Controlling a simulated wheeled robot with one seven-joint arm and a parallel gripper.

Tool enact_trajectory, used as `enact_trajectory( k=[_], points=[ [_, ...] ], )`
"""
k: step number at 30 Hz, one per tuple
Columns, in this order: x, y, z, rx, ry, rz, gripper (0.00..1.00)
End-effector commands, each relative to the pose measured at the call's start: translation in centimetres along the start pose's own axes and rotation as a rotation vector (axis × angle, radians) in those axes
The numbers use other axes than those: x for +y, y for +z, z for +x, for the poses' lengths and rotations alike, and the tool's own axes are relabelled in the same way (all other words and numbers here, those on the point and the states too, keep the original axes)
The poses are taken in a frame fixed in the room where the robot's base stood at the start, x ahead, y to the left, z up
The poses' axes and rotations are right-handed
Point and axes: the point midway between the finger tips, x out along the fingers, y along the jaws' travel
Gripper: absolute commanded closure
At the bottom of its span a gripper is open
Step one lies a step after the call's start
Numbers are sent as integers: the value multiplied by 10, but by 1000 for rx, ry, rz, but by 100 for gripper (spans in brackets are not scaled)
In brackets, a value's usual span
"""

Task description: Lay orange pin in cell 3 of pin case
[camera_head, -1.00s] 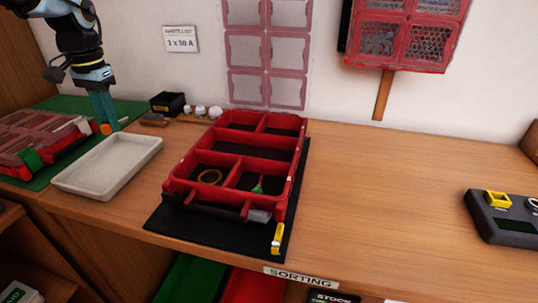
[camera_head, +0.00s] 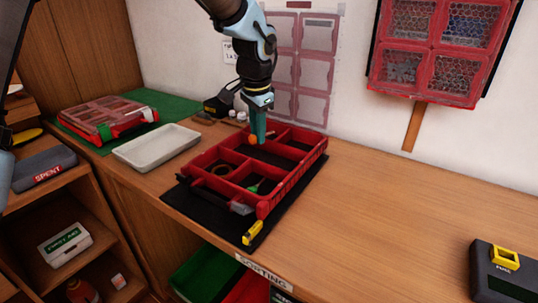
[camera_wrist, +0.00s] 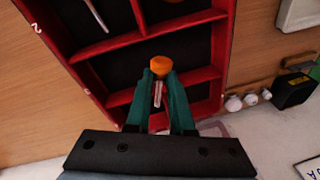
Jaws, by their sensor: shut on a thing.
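The orange pin shows its round orange head (camera_wrist: 161,65) and pale shank between the teal fingers of my gripper (camera_wrist: 160,78) in the wrist view. My gripper is shut on it, with the head pointing away from my wrist. In the head view my gripper (camera_head: 257,138) and the orange head (camera_head: 252,140) are over the back part of the open red pin case (camera_head: 290,187). The case is divided into several cells. A ring (camera_head: 221,169) lies in one front cell and a green-ended item (camera_head: 254,188) in another. The cell under the pin is partly hidden by my gripper.
The case stands on a black mat (camera_head: 195,205), with a yellow item (camera_head: 252,233) at its front. A white tray (camera_head: 157,147) and a closed red case (camera_head: 100,117) are to the left. Small white knobs (camera_wrist: 234,103) lie behind.

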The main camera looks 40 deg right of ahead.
Motion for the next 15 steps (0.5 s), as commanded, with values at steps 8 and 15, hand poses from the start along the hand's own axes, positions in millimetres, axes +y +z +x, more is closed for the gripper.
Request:
enact_trajectory(
  k=[8, 15],
  points=[
    [5, 4, 29, -1, 1, 1, 100],
    [10, 7, 58, -2, 1, 2, 100]
  ],
)
